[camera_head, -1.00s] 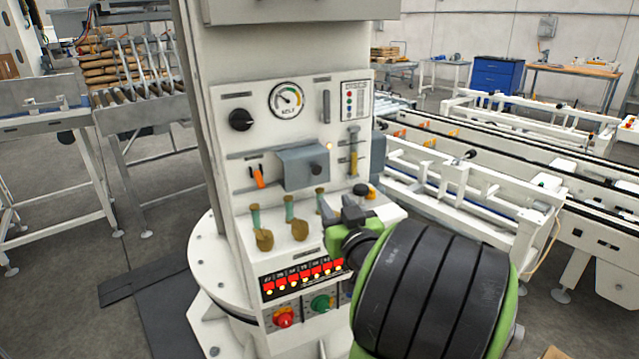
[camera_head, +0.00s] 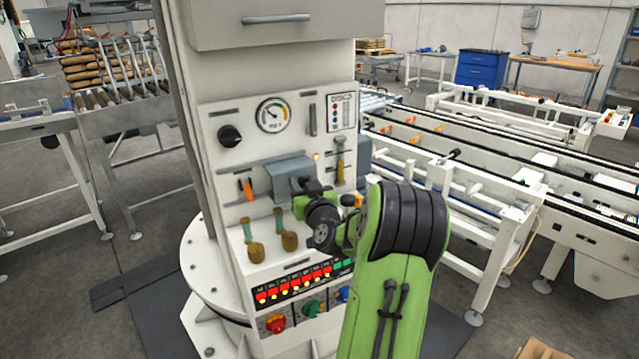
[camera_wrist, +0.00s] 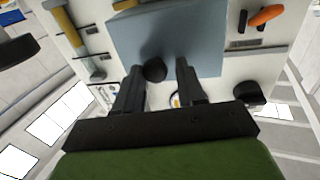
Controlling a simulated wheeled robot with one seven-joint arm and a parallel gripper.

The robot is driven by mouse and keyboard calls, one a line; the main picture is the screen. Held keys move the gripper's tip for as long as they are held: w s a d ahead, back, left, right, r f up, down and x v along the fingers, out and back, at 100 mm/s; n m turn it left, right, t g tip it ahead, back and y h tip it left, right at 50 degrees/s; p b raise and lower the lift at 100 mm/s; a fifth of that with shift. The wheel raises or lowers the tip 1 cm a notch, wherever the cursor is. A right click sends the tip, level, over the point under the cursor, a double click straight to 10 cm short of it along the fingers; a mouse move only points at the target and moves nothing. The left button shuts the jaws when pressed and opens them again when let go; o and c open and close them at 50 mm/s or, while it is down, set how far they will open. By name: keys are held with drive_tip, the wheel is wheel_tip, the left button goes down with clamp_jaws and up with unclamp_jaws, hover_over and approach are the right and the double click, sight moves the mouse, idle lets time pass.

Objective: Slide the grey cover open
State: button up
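The grey cover (camera_head: 283,175) is a box-like hood on the white control panel, right of the orange lever. It fills the upper middle of the wrist view (camera_wrist: 205,42), and its round black knob (camera_wrist: 155,70) shows between my fingers. My gripper (camera_head: 306,187) is in front of the cover and hides the knob in the head view. In the wrist view my gripper (camera_wrist: 160,68) is open, with one finger on each side of the knob. The left finger is close to the knob, and a gap shows towards the right finger.
An orange lever (camera_head: 246,189) sits left of the cover and a yellow-handled lever (camera_head: 340,165) right of it. Brown-knobbed levers (camera_head: 289,241) stand below. A black dial (camera_head: 230,136) and a gauge (camera_head: 272,115) are above. A white conveyor (camera_head: 470,190) stands at right.

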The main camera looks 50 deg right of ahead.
drive_tip(key=shift+s+a, duration=0.1)
clamp_jaws()
drive_tip(key=shift+w+a+r+b, duration=0.1)
drive_tip(key=shift+w+a+b, duration=0.25)
drive_tip(key=shift+a+b, duration=0.4)
unclamp_jaws()
drive_tip(key=shift+s, duration=0.15)
drive_tip(key=shift+t, duration=0.3)
drive_tip(key=b+v, duration=0.2)
drive_tip(key=v, duration=0.3)
drive_tip(key=b+v, duration=0.2)
drive_tip(key=v, duration=0.4)
drive_tip(key=r+b+v, duration=0.1)
drive_tip(key=b+v, duration=0.1)
drive_tip(key=v, duration=0.3)
drive_tip(key=shift+a+r, duration=0.1)
drive_tip(key=shift+a, duration=0.45)
